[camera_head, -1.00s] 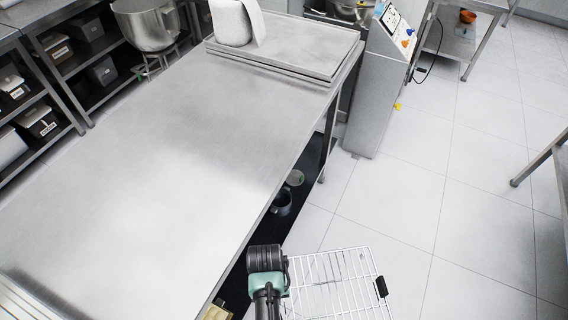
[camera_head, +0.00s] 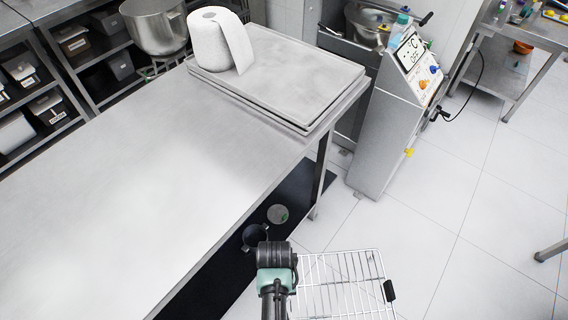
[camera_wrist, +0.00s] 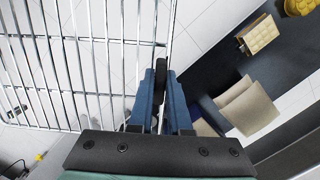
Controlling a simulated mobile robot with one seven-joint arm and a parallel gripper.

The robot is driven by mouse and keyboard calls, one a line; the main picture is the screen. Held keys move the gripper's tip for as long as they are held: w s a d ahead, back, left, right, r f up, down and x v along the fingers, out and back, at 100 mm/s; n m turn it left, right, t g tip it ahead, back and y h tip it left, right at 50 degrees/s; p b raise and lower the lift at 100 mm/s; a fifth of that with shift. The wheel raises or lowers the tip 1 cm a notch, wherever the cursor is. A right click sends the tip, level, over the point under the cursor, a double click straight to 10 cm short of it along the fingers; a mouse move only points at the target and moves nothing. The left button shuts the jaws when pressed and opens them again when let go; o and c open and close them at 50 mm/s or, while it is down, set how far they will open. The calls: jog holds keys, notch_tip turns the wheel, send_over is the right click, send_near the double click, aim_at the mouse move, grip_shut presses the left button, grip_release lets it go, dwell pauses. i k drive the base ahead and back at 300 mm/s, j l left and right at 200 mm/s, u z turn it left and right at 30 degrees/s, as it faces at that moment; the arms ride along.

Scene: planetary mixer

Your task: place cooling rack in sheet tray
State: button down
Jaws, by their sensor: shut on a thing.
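The cooling rack (camera_head: 342,285) is a silver wire grid held out over the floor to the right of the steel table. My gripper is hidden in the head view behind my black and green wrist. In the wrist view, my gripper (camera_wrist: 162,72) has its blue fingers shut on the edge of the cooling rack (camera_wrist: 75,60), which spreads to the left. The sheet tray (camera_head: 285,68) lies flat at the far end of the table, seemingly stacked on another tray. A white paper roll stands on its left part.
The paper roll (camera_head: 222,40) takes up part of the tray. The steel table (camera_head: 130,190) is otherwise bare. A grey machine with a control panel (camera_head: 415,62) stands right of the tray. Dark items sit on a shelf under the table. Open floor (camera_head: 470,240) lies to the right.

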aim_at(304, 80)
jog(key=i+l, duration=0.15)
jog(key=l, duration=0.2)
jog(key=i+l+u, duration=0.1)
jog(key=l, duration=0.25)
jog(key=i+l, duration=0.15)
jog(key=l, duration=0.25)
jog(key=i+l+u, duration=0.1)
jog(key=l, duration=0.25)
jog(key=i+l, duration=0.15)
jog(key=l, duration=0.25)
jog(key=j+u, duration=0.05)
